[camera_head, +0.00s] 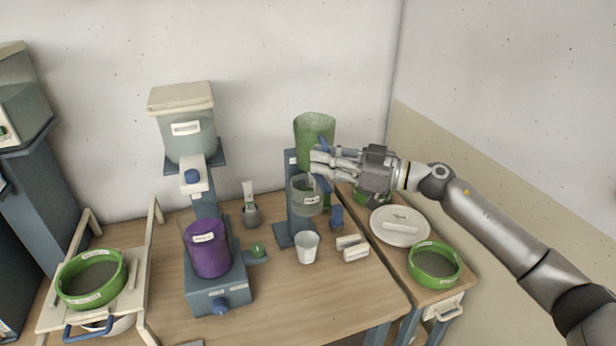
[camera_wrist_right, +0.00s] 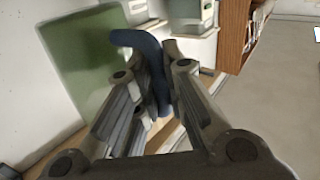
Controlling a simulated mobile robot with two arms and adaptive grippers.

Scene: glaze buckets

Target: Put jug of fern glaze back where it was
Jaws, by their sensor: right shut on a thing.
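The jug of fern glaze looks to be the tall green see-through vessel (camera_head: 314,130) at the back of the table, near the wall. My right gripper (camera_head: 318,160) reaches in from the right and is shut on its blue handle. In the right wrist view, the blue handle (camera_wrist_right: 148,55) lies between the fingers of the right gripper (camera_wrist_right: 150,100), and the green jug wall (camera_wrist_right: 95,65) fills the upper left. The jug's base is partly hidden behind a blue stand and my gripper, so I cannot tell whether it touches the table. My left gripper is not in view.
The blue stand with a clear labelled cup (camera_head: 306,196) is just in front of the jug. A white cup (camera_head: 307,247), a white plate (camera_head: 400,227) and a green-rimmed sieve (camera_head: 434,264) are nearby. A purple jar (camera_head: 209,249) stands left. The front right tabletop (camera_head: 345,290) is clear.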

